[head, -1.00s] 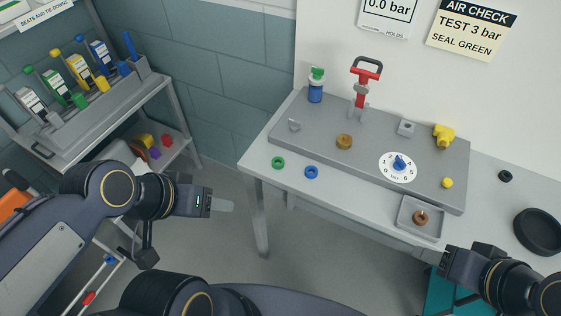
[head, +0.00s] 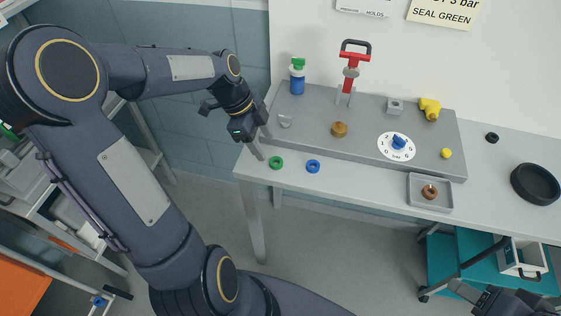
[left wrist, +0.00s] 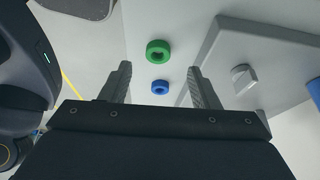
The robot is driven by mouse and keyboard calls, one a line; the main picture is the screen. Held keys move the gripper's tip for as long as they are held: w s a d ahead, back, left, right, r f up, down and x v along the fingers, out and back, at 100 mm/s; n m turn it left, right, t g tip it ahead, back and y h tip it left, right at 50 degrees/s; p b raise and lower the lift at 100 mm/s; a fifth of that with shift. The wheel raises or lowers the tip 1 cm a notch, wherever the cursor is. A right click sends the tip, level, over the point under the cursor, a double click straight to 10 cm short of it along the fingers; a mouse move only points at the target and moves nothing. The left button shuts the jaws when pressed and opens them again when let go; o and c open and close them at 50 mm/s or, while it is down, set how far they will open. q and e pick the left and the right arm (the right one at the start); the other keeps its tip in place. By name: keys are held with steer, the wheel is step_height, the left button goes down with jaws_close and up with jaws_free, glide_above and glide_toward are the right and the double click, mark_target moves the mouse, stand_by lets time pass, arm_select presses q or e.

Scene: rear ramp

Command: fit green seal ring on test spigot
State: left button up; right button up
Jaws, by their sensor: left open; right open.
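The green seal ring (head: 276,163) lies flat on the bench's front left strip, left of a blue ring (head: 312,166). My left gripper (head: 264,144) is open and empty, just up and left of the green ring. In the left wrist view the green ring (left wrist: 158,50) and the blue ring (left wrist: 160,87) show beyond and between the open fingers (left wrist: 160,80). My right gripper (head: 468,292) is at the bottom right, away from the rings, and partly cut off. I cannot tell which fitting is the test spigot; a brass fitting (head: 340,130) and a small grey fitting (head: 286,121) stand on the plate.
A tray (head: 416,202) with a copper-coloured ring sits at the front. A black dish (head: 535,184) lies right.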

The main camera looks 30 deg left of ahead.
mark_target(272, 160)
arm_select(q)
steer(key=x, duration=0.5)
steer(key=shift+d+f, duration=0.3)
steer(key=shift+d, duration=0.05)
steer(key=c, duration=1.1)
steer(key=shift+o, duration=0.2)
steer(key=shift+r, duration=0.15)
